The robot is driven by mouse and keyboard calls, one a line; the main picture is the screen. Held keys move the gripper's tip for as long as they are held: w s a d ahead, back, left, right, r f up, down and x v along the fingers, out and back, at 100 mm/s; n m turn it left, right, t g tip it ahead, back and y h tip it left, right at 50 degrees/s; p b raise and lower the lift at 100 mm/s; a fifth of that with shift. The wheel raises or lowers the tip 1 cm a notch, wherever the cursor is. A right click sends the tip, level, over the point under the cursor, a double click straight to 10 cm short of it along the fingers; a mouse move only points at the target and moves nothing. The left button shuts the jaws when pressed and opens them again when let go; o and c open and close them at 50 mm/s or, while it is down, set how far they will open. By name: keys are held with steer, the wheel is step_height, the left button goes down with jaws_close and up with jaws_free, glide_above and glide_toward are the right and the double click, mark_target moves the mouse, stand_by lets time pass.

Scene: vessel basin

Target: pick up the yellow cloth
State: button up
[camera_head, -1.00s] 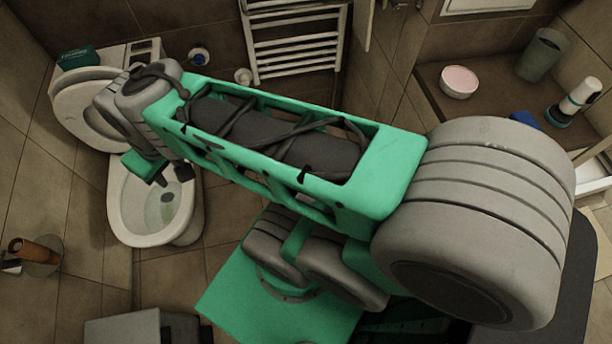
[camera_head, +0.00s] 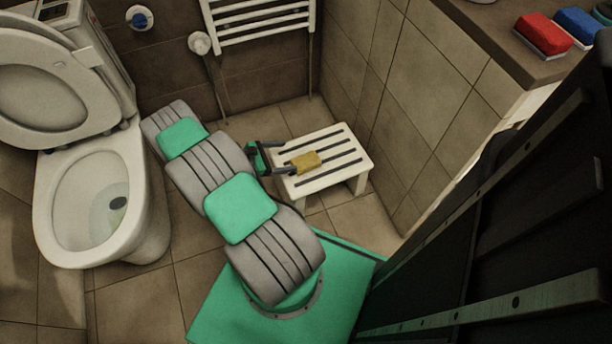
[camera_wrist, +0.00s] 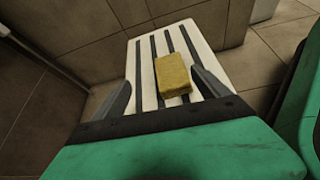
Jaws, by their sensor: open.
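The yellow cloth (camera_head: 307,161) is a small, block-like folded piece lying on top of a white slatted stool (camera_head: 345,137). In the wrist view the cloth (camera_wrist: 172,75) lies between and a little beyond the fingertips of my gripper (camera_wrist: 160,82), closer to the right finger. In the head view my gripper (camera_head: 287,158) is over the left part of the stool and its fingers point right toward the cloth. The fingers are spread wide with nothing held between them. I cannot tell whether a finger touches the cloth.
A toilet (camera_head: 100,195) with its lid up stands at the left. A towel radiator (camera_head: 258,20) hangs on the wall behind the stool. A shelf (camera_head: 505,50) at the upper right bears a red sponge (camera_head: 543,36) and a blue sponge (camera_head: 577,25). Tiled wall stands close behind and right of the stool.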

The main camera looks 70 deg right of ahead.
mark_target(311, 159)
steer(key=shift+n+g+h, duration=0.3)
steer(key=shift+n+g, duration=0.1)
steer(key=shift+n, duration=0.1)
steer(key=s+f, duration=0.3)
steer(key=shift+s+d+f, duration=0.15)
steer(key=shift+d+f, duration=0.1)
steer(key=shift+d, duration=0.15)
steer(key=x, duration=0.2)
steer(key=b+x, duration=0.1)
steer(key=x, duration=0.2)
steer(key=b+x, duration=0.1)
steer(key=x, duration=0.1)
steer(key=shift+s+d+r, duration=0.1)
steer(key=shift+d+r, duration=0.1)
steer(key=shift+d, duration=0.25)
steer(key=c, duration=1.4)
steer(key=shift+c, duration=0.2)
